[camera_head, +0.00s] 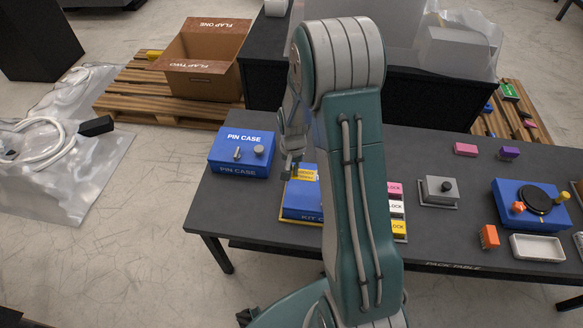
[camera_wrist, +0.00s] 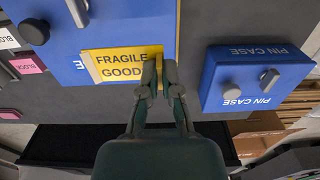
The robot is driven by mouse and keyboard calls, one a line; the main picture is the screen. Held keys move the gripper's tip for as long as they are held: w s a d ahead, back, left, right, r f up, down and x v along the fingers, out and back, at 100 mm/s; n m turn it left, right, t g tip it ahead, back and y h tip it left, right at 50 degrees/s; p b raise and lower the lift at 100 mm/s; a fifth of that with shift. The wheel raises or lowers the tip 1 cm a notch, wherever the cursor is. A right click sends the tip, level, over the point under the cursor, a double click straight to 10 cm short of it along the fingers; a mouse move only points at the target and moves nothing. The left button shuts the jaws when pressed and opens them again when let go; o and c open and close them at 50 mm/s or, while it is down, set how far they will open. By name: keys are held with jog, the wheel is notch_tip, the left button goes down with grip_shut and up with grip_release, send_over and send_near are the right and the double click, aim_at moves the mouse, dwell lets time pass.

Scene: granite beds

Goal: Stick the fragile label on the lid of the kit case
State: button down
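The kit case (camera_head: 301,213) is a blue box on the dark table, partly hidden behind my arm. Its blue lid (camera_wrist: 123,25) fills the upper left of the wrist view, with grey metal fittings on it. The yellow fragile label (camera_wrist: 112,66) reads "FRAGILE GOOD…" and lies over the near edge of the case in that view, covering part of its lettering. It also shows in the head view (camera_head: 305,175). My gripper (camera_wrist: 161,68) has its fingers close together at the label's right edge, shut on it. Whether the label touches the case I cannot tell.
A similar blue pin case (camera_head: 240,154) stands just left of the kit case. Pink, white and yellow blocks (camera_head: 397,208) stand right of my arm. A grey knobbed box (camera_head: 438,191) and a blue turntable unit (camera_head: 531,205) are farther right. An open carton (camera_head: 205,60) sits on a pallet behind.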

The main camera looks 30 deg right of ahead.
aim_at(291, 192)
jog(key=shift+a, duration=0.1)
jog(key=shift+a+f, duration=0.15)
jog(key=shift+f, duration=4.45)
jog(key=shift+f, duration=0.4)
jog(key=c, duration=0.7)
grip_release()
notch_tip(291, 192, up, 12)
